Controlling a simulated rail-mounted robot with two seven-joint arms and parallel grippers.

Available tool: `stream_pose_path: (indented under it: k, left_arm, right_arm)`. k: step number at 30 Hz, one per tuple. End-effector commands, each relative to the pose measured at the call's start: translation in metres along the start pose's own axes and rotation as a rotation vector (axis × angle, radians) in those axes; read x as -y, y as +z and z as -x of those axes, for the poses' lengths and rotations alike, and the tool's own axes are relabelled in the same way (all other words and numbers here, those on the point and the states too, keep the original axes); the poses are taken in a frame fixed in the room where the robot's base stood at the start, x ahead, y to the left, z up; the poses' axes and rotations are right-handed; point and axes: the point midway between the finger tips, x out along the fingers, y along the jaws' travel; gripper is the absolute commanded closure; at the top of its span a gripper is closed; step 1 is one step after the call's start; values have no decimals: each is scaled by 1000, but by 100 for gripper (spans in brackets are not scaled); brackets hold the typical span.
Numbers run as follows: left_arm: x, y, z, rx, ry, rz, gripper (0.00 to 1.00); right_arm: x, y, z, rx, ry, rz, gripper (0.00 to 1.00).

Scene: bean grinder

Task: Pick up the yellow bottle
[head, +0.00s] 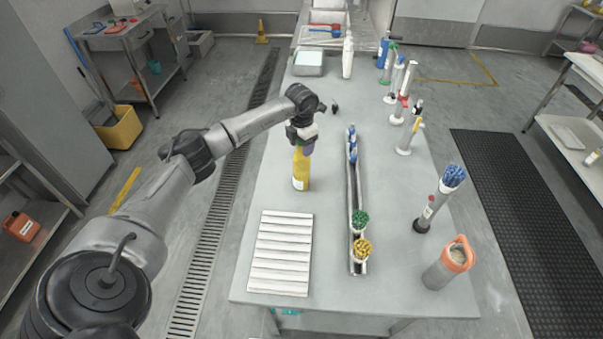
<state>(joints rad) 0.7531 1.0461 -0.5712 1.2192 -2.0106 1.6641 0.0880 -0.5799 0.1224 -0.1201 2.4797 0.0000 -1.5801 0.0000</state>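The yellow bottle (301,172) stands upright on the grey table, left of the table's middle, with a pale label low on its side. My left gripper (303,142) is at the top of the bottle and hides most of its upper end. A small purple part shows beside the fingers. The fingers are too small and covered to tell whether they are closed on the bottle. The bottle's base appears to be on or very near the tabletop. My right gripper is not in view.
A white slatted board (281,262) lies in front of the bottle. A long metal rack (353,205) holding blue, green and yellow pieces stands to its right. A grey container with an orange rim (449,265) and several tubes line the right side. A white bottle (347,58) stands behind.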

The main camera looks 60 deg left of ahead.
Motion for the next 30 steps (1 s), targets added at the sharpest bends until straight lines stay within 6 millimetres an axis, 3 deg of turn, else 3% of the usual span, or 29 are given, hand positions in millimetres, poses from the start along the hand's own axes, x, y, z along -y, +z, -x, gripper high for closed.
stream_pose_path:
  k: [2, 17, 30]
  left_arm:
    - [0, 0, 0, 0, 0, 0, 52]
    - [0, 0, 0, 0, 0, 0, 100]
    - [0, 0, 3, 1, 0, 0, 100]
  right_arm:
    - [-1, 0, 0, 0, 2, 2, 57]
    - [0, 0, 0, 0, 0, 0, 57]
    - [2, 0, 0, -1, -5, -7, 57]
